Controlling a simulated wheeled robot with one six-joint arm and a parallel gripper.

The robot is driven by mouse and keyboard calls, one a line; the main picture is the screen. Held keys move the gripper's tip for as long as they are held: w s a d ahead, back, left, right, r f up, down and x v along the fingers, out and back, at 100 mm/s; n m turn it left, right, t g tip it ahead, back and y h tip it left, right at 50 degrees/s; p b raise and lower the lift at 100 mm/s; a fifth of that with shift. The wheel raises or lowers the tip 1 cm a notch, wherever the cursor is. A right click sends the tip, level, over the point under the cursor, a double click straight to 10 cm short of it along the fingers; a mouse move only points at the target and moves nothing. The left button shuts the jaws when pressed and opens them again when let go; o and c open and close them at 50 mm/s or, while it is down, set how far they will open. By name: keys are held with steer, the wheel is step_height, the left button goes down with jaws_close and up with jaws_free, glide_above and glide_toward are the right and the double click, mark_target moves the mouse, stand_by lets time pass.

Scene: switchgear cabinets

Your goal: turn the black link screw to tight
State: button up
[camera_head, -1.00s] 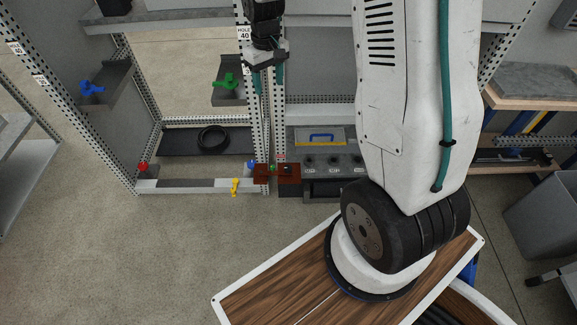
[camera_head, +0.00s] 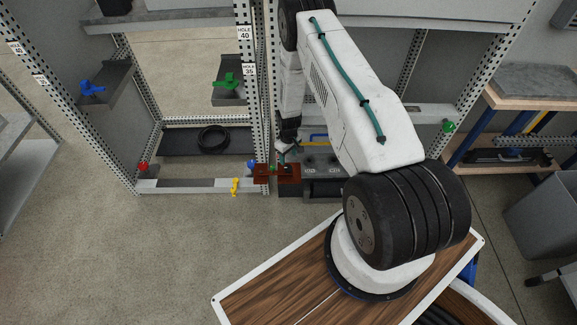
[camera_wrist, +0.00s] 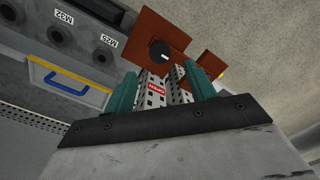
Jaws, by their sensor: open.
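The black link screw (camera_wrist: 160,52) is a round black knob with a light mark on its face. It sits on a red-brown plate (camera_wrist: 150,35) in the wrist view. In the head view the plate (camera_head: 262,179) is fixed low on the perforated post. My gripper (camera_wrist: 160,72) shows two teal fingers spread apart, with nothing held between them. In the wrist view the screw appears just beyond the fingertips, roughly between them. In the head view my gripper (camera_head: 282,157) is just above the plate and partly hides it. Contact with the screw is not visible.
A grey panel with several labelled holes (camera_wrist: 62,35) and a yellow-edged tray with a blue handle (camera_wrist: 68,82) adjoin the plate. A second red-brown piece (camera_wrist: 210,64) lies to its right. Blue (camera_head: 251,164) and yellow (camera_head: 235,186) knobs are left of the plate.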

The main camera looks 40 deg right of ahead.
mark_target(288, 167)
step_height(288, 167, down, 8)
steer(key=shift+r, duration=0.15)
stand_by(0.3)
steer(key=c, duration=1)
